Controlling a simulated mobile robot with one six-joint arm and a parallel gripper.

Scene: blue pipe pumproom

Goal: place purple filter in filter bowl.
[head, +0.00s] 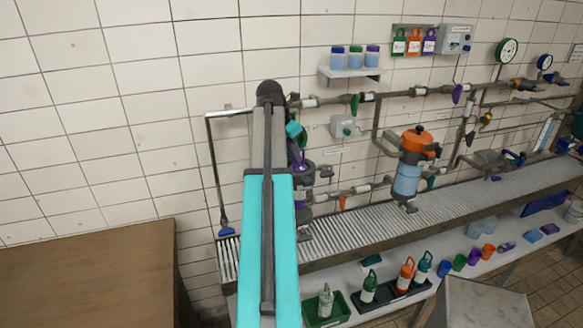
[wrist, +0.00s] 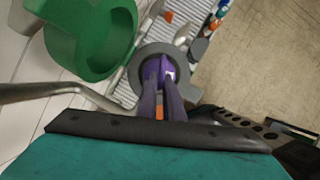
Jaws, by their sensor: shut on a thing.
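In the wrist view my gripper (wrist: 160,82) is shut on the purple filter (wrist: 168,72), seen end-on between the fingers. A grey round rim (wrist: 128,88), which looks like the filter bowl, surrounds the fingertips and filter in that view. I cannot tell how deep the filter sits or whether it touches the rim. In the head view a purple and grey housing (head: 301,178) stands on the slatted bench just right of my arm. My arm partly hides it, and the gripper cannot be made out clearly there.
A large green round part (wrist: 98,45) is close to the gripper's upper left in the wrist view. Pipes and valves run along the wall. An orange-topped blue filter housing (head: 408,172) stands to the right. Coloured bottles (head: 368,286) stand on the lower shelf (head: 385,303).

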